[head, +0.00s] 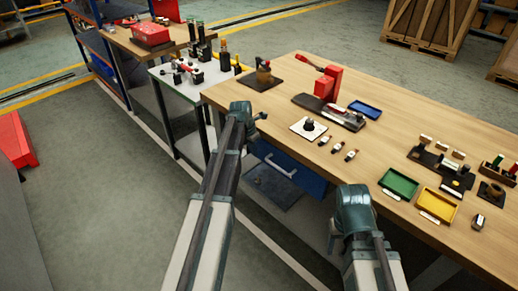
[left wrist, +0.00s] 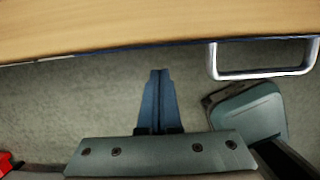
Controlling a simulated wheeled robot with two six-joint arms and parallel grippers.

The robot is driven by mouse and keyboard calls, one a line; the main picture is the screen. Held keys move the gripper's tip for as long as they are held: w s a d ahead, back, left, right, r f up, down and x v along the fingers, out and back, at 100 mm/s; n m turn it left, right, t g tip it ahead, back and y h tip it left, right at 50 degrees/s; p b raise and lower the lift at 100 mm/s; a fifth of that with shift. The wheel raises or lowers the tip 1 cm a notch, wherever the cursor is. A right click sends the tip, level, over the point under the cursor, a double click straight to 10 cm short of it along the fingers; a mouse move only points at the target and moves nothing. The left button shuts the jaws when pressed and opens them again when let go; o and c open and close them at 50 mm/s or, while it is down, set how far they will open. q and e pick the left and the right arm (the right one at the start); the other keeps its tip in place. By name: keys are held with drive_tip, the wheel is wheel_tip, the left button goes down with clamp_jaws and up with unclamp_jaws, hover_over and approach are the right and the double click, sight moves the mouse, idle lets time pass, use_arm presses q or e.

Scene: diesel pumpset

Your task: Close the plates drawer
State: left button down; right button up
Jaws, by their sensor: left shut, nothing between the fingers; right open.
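The plates drawer has a blue front (head: 305,178) under the front edge of the wooden workbench, with a pale bar handle (head: 281,166). The handle also shows at the upper right of the left wrist view (left wrist: 262,75). How far the drawer stands out is hard to tell. My left gripper (head: 262,116) is at the bench's front edge, left of the handle and apart from it. Its fingers are shut and empty in the left wrist view (left wrist: 160,78). My right gripper (head: 333,238) is open, low in front of the bench and right of the drawer, partly hidden by its wrist.
The workbench top (head: 420,125) holds a red press (head: 328,84), a green tray (head: 399,184), a yellow tray (head: 435,205) and a blue tray (head: 365,109). A side table (head: 180,80) with bottles stands to the left. The floor (head: 90,200) is clear at front left.

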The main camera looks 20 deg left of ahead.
use_arm(q)
drive_tip(key=s+p+v, duration=0.1)
drive_tip(key=p+v, duration=0.8)
drive_tip(key=v, duration=0.1)
drive_tip(key=shift+s+a+p, duration=0.25)
drive_tip(key=shift+a+p, duration=0.05)
drive_tip(key=shift+p, duration=0.05)
drive_tip(key=s+d+m+g+y, duration=0.1)
drive_tip(key=s+d+m, duration=1.1)
drive_tip(key=m, duration=0.5)
drive_tip(key=s+d+m+g+y, duration=0.1)
drive_tip(key=s+d+m, duration=1.1)
drive_tip(key=d+m, duration=0.4)
drive_tip(key=shift+d+m+g+p, duration=0.25)
drive_tip(key=shift+m+g+p, duration=0.15)
drive_tip(key=shift+m, duration=0.7)
